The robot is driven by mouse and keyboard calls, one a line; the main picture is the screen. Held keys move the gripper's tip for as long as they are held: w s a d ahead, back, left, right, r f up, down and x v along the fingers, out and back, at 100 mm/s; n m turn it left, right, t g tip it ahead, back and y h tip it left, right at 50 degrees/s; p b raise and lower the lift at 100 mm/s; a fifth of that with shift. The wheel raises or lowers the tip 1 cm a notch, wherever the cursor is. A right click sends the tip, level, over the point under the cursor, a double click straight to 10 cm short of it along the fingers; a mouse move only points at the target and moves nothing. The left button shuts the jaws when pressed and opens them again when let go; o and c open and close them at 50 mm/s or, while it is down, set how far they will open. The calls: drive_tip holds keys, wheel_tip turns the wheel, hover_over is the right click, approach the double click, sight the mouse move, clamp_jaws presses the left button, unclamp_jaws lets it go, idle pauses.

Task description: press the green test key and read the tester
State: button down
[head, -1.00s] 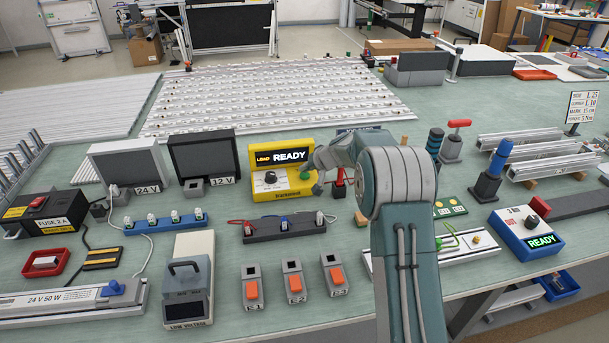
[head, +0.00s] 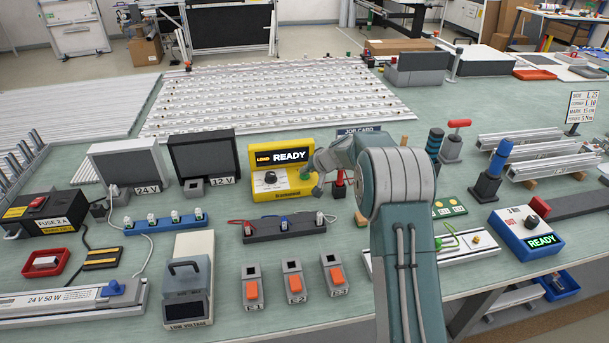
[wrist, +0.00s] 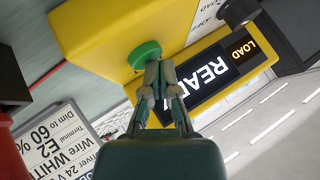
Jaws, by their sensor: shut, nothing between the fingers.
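The yellow tester (head: 283,165) stands at the middle of the bench, with a dark display (head: 284,156) reading "LOAD READY". In the wrist view the display (wrist: 238,62) appears upside down, partly covered by my fingers. The round green key (wrist: 146,53) is on the tester's yellow body. My gripper (wrist: 158,72) is shut and empty, its fingertips at the key's edge in the picture; I cannot tell whether they touch it.
A dark block with terminals (head: 284,228) lies in front of the tester, with orange-switched units (head: 293,282) nearer. A 12 V box (head: 204,158) stands at left. A printed card (wrist: 62,145) is close to my gripper. A blue tester (head: 527,235) at right also reads "READY".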

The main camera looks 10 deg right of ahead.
sight(305, 176)
drive_tip(key=shift+f, duration=0.25)
idle(0.3)
drive_tip(key=shift+r, duration=0.95)
drive_tip(key=shift+r, duration=0.15)
drive_tip(key=shift+r, duration=2.4)
